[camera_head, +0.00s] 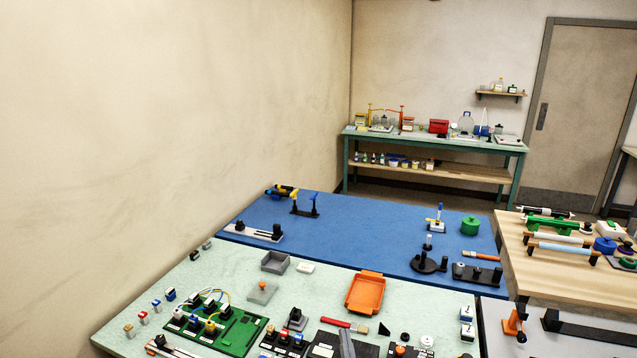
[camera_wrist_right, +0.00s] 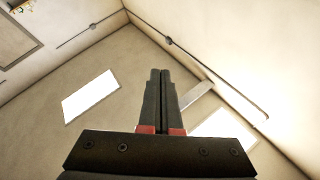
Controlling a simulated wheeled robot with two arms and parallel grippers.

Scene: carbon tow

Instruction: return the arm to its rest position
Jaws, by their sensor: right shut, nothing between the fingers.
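My right gripper (camera_wrist_right: 160,72) points up toward the ceiling in the right wrist view. Its two dark fingers lie together, with red pads at their base and nothing between them. The rest of my right arm is out of frame. My left gripper is not in either view.
The green table holds a green circuit board (camera_head: 225,330), an orange tray (camera_head: 365,292), a grey bin (camera_head: 275,262) and a red-handled tool (camera_head: 335,322). A blue table (camera_head: 350,235) lies behind, a wooden one (camera_head: 520,265) at right. The wall is at left.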

